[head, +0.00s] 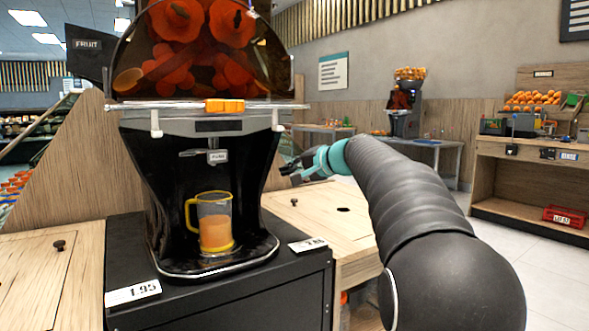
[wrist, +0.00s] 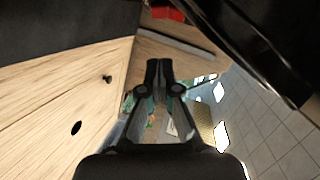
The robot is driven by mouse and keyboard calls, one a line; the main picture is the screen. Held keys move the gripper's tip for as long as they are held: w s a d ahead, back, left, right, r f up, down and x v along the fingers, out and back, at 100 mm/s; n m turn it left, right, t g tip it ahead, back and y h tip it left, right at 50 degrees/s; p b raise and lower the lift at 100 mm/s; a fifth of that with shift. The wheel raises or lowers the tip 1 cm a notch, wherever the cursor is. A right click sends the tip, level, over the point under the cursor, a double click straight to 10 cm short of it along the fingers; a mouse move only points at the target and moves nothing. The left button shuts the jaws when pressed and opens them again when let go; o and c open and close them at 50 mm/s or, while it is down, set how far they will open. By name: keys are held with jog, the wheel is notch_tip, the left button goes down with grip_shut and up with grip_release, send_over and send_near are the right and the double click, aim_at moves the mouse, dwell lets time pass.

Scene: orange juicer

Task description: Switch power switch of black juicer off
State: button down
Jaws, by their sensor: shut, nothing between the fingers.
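The black juicer (head: 160,190) stands on a black cabinet in the head view, with a dark clear cover over orange parts. A yellow-handled jug (head: 214,225) of orange juice stands upright under its spout. The power switch cannot be made out in either view. My gripper (head: 287,170) is just right of the juicer's side in the head view, at about spout height; whether it touches the juicer is unclear. In the wrist view my gripper (wrist: 158,66) is shut and empty, its fingertips together. A dark shape at the wrist view's upper right cannot be identified for certain.
The black cabinet (head: 230,295) carries price cards. Wooden counters (head: 300,215) lie on both sides of it, with small knobs and dark holes. A second juicer (head: 404,105) and a stall with oranges (head: 532,100) stand further back. Tiled floor is free at right.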

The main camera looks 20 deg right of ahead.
jog(key=w+a+f, duration=0.3)
jog(key=w+a, duration=0.2)
jog(key=a, duration=0.1)
jog(key=shift+w, duration=0.2)
jog(key=shift+d, duration=0.1)
